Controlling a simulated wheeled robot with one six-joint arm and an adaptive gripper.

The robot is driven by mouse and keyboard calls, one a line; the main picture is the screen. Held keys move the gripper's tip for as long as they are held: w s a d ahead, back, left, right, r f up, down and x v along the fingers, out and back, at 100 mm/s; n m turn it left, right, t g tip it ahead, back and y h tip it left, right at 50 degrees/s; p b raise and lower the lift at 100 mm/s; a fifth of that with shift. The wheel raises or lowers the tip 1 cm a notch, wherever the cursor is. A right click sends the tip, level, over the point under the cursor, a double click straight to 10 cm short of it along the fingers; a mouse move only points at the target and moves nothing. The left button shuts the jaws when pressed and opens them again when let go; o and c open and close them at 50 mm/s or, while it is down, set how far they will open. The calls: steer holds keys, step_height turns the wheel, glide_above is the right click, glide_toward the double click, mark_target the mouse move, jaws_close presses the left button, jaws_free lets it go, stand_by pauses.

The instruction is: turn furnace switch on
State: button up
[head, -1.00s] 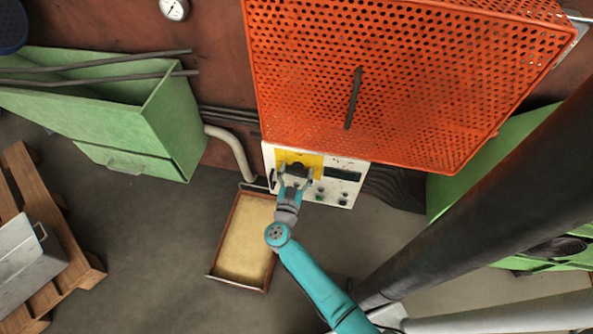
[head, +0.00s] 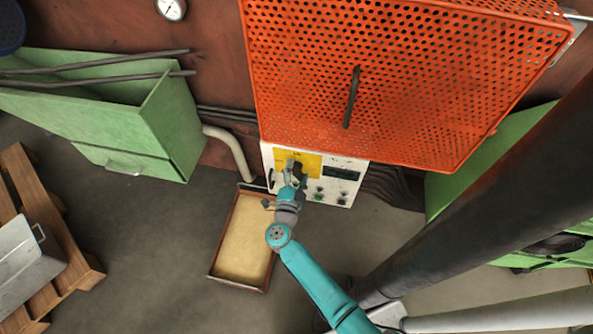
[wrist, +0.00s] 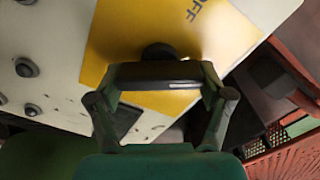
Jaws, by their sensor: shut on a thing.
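The furnace switch (wrist: 158,73) is a dark bar handle on a round black hub. It sits on a yellow plate (wrist: 135,35) marked "OFF" on the white control panel (head: 345,189). In the wrist view my gripper (wrist: 158,88) has one finger at each end of the bar and is shut on it. In the head view my gripper (head: 290,180) is at the yellow plate and looks rolled. It partly covers the switch there, so the handle's exact angle is hard to read.
The orange perforated furnace guard (head: 400,80) with a dark handle hangs just above the panel. A sand-filled tray (head: 243,240) lies on the floor below. A green bin (head: 135,125) stands at left, and a wooden pallet (head: 80,262) is at lower left.

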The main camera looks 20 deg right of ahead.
steer(key=m, duration=0.6)
steer(key=shift+f, duration=0.2)
steer(key=shift+d+m, duration=0.1)
steer(key=shift+m, duration=0.3)
steer(key=o, duration=1.1)
steer(key=v, duration=1.2)
